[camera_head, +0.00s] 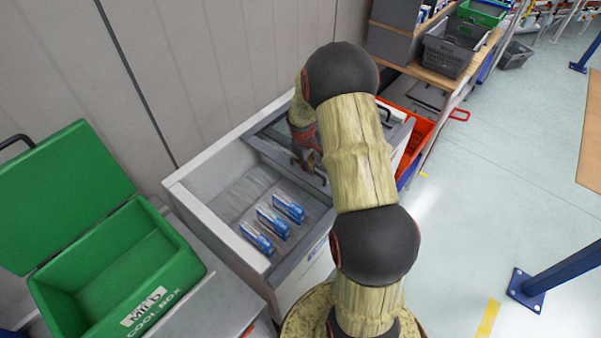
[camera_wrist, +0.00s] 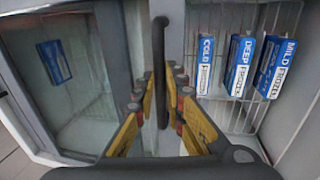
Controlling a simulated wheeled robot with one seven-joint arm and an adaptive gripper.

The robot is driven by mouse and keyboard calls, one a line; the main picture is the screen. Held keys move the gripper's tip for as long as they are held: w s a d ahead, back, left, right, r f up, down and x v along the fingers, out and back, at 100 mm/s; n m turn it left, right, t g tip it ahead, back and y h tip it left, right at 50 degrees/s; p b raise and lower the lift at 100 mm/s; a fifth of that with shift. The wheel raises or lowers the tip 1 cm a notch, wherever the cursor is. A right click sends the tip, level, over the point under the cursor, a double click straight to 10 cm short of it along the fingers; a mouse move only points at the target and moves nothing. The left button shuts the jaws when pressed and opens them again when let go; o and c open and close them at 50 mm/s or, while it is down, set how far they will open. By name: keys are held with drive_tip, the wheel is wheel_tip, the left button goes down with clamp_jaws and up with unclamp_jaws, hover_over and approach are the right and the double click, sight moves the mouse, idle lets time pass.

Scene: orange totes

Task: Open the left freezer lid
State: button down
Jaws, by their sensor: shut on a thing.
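The white chest freezer (camera_head: 215,148) stands against the wall in the head view. Its left part is uncovered, showing several blue-and-white boxes (camera_head: 288,207) inside. A grey-framed glass lid (camera_head: 272,153) lies over the part to the right; in the wrist view the lid's glass (camera_wrist: 88,85) is on the left. My gripper (camera_head: 308,163) is at this lid's frame, partly hidden by my arm. In the wrist view my gripper (camera_wrist: 160,78) is shut on the black bar handle (camera_wrist: 160,45), with one finger on each side of it.
A green cool box (camera_head: 110,262) with its lid raised stands left of the freezer. An orange tote (camera_head: 415,132) is beyond its right end. Grey crates (camera_head: 450,52) sit on a shelf behind. The floor on the right is open, with a blue post (camera_head: 560,275).

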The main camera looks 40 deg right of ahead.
drive_tip(key=shift+w+d, duration=0.1)
drive_tip(key=shift+d, duration=0.4)
drive_tip(key=c, duration=1.8)
unclamp_jaws()
drive_tip(key=shift+c, duration=0.2)
wheel_tip(320, 180, up, 12)
drive_tip(key=a, duration=0.2)
drive_tip(key=shift+s+a, duration=0.2)
drive_tip(key=shift+f, duration=0.15)
